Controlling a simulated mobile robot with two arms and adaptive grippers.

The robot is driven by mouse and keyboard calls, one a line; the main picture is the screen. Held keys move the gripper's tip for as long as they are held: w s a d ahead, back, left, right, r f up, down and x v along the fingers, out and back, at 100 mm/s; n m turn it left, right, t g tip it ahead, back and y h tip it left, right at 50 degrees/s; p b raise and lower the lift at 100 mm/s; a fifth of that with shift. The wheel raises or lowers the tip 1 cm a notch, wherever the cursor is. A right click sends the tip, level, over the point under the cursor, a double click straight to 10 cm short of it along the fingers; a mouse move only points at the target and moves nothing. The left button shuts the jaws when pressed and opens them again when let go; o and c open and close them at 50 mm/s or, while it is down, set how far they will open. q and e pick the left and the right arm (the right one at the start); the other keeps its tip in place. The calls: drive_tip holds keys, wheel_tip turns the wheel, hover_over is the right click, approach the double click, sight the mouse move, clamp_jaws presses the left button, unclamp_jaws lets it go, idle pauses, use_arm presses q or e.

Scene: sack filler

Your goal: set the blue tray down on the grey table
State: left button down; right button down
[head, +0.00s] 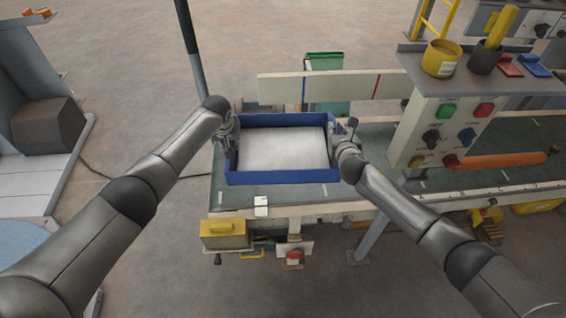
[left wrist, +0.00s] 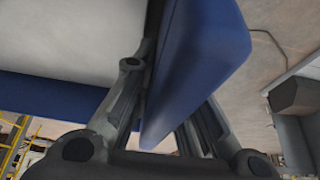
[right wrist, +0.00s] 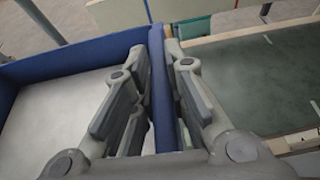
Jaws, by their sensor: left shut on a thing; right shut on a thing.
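The blue tray (head: 285,177) is in the middle of the head view, level, with a flat white load (head: 283,148) inside. My left gripper (head: 230,130) is shut on its left wall. In the left wrist view, the fingers sit on both sides of the tray wall (left wrist: 195,65). My right gripper (head: 340,142) is shut on its right wall. The right wrist view shows that wall (right wrist: 165,95) between the fingers. The tray is over the left end of a long grey-green table top (head: 232,198). I cannot tell whether it touches the top.
A control panel (head: 447,130) with coloured buttons stands to the right, below a grey shelf (head: 410,60) holding a yellow pot (head: 441,58). A pale rail (head: 345,87) and a green bin (head: 324,62) are behind the tray. A dark box (head: 45,127) is at far left.

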wheel_tip(320, 180, down, 24)
drive_tip(key=b, duration=2.2)
drive_tip(key=shift+w+f+b, duration=0.15)
drive_tip(key=shift+f+b, duration=0.05)
drive_tip(key=shift+b, duration=0.2)
